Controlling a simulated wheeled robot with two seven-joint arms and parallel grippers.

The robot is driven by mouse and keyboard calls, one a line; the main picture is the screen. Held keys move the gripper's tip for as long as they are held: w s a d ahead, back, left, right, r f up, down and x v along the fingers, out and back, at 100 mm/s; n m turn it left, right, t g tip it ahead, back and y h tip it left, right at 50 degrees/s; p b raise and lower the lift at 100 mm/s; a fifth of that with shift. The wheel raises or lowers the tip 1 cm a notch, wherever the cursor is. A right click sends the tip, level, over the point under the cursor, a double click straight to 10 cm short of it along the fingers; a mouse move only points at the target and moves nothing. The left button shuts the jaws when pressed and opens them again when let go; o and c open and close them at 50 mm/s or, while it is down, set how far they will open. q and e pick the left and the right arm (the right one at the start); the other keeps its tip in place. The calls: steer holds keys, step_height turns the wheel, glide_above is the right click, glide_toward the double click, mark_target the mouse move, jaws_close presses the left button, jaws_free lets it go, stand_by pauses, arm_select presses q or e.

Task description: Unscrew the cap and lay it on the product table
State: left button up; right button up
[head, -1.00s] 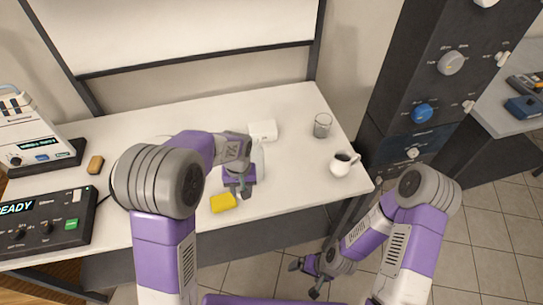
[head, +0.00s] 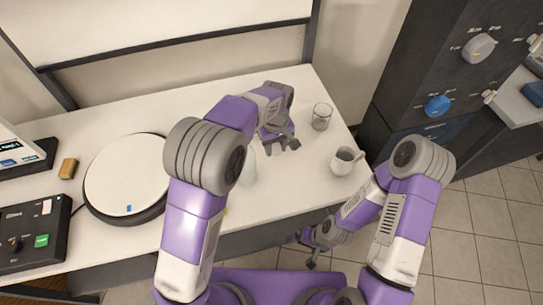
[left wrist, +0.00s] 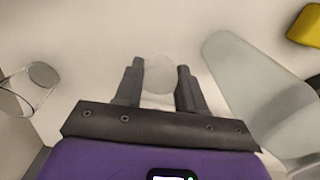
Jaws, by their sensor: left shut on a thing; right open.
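My left gripper (head: 286,145) is over the right part of the white table (head: 285,195). In the left wrist view it (left wrist: 160,78) is shut on a pale round cap (left wrist: 159,76). The gap between cap and tabletop is hard to judge. A translucent, whitish bottle (head: 248,168) stands left of this gripper, partly behind my left arm, with no cap seen on it; the left wrist view shows it (left wrist: 250,85) on the right, apart from the fingers. My right gripper (head: 312,252) is open and empty, in front of the table's front edge.
A clear glass (head: 321,117) and a white mug (head: 343,162) stand right of my left gripper. A round white turntable (head: 125,178) and a black control box (head: 35,235) are on the left. Bare tabletop lies between bottle and mug.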

mark_target(275, 165)
arm_select(q)
step_height(275, 165, down, 8)
steer(key=shift+r+b, duration=0.2)
steer(key=shift+b, duration=0.85)
steer(key=shift+s+r, duration=0.1)
steer(key=o, duration=0.7)
steer(key=shift+f, duration=0.2)
steer(key=o, duration=0.5)
steer(key=shift+c, duration=0.2)
steer(key=shift+r, duration=0.1)
step_height(275, 165, up, 12)
steer(key=p, duration=0.3)
steer(key=shift+r+p, duration=0.15)
steer(key=shift+p, duration=0.15)
